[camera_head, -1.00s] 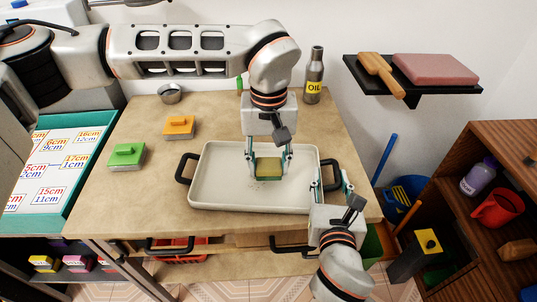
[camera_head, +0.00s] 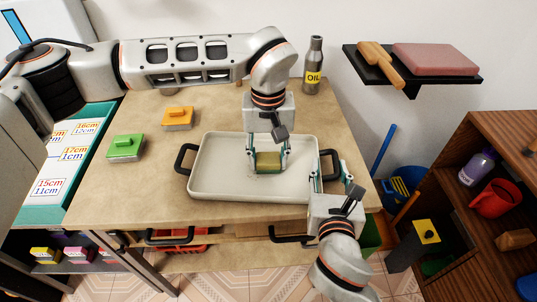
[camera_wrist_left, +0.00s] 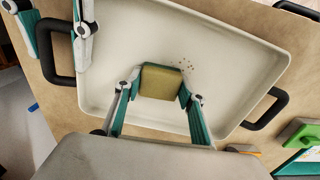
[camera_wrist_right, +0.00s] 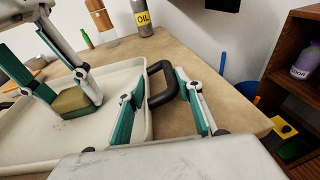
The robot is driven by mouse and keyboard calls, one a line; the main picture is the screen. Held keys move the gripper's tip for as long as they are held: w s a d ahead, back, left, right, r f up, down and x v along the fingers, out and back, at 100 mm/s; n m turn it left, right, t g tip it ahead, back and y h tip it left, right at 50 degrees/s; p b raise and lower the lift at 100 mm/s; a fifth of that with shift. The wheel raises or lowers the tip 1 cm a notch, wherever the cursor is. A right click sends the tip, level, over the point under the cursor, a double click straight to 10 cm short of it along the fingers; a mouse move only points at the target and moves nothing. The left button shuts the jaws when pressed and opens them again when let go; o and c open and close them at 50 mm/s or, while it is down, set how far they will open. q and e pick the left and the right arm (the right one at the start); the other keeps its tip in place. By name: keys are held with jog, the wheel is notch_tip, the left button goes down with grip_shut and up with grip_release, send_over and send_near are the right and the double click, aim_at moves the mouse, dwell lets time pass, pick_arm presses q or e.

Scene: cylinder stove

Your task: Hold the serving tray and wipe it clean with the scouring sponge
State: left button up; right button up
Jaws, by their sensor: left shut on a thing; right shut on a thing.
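The pale serving tray (camera_head: 215,190) lies flat on the table, with a black handle at each end. My left gripper (camera_head: 268,157) points down over the tray's middle and is shut on the yellow-green scouring sponge (camera_head: 268,163), at the tray floor. Whether the sponge presses on the floor is hard to tell. In the left wrist view, brown specks (camera_wrist_left: 184,65) lie on the tray just beside the sponge (camera_wrist_left: 160,82). My right gripper (camera_head: 329,172) is at the tray's right end, its fingers on either side of the black handle (camera_wrist_right: 160,85), which it grips.
A green block (camera_head: 126,148) and an orange block (camera_head: 178,118) with knobs stand left of the tray. An oil bottle (camera_head: 313,68) stands at the back. A wall shelf (camera_head: 412,75) and a wooden cabinet (camera_head: 500,200) are at the right. The table's front edge runs close before the tray.

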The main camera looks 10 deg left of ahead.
pick_arm(q)
jog(key=shift+s+f, duration=0.1)
jog(key=shift+s, duration=0.7)
jog(key=shift+s+a, duration=0.15)
jog(key=shift+a, duration=0.5)
jog(key=shift+w, duration=0.35)
jog(key=shift+w+a, duration=0.1)
jog(key=shift+w, duration=1.35)
jog(key=shift+s, duration=1.8)
jog(key=shift+r, duration=4.05)
jog(key=shift+d, duration=0.2)
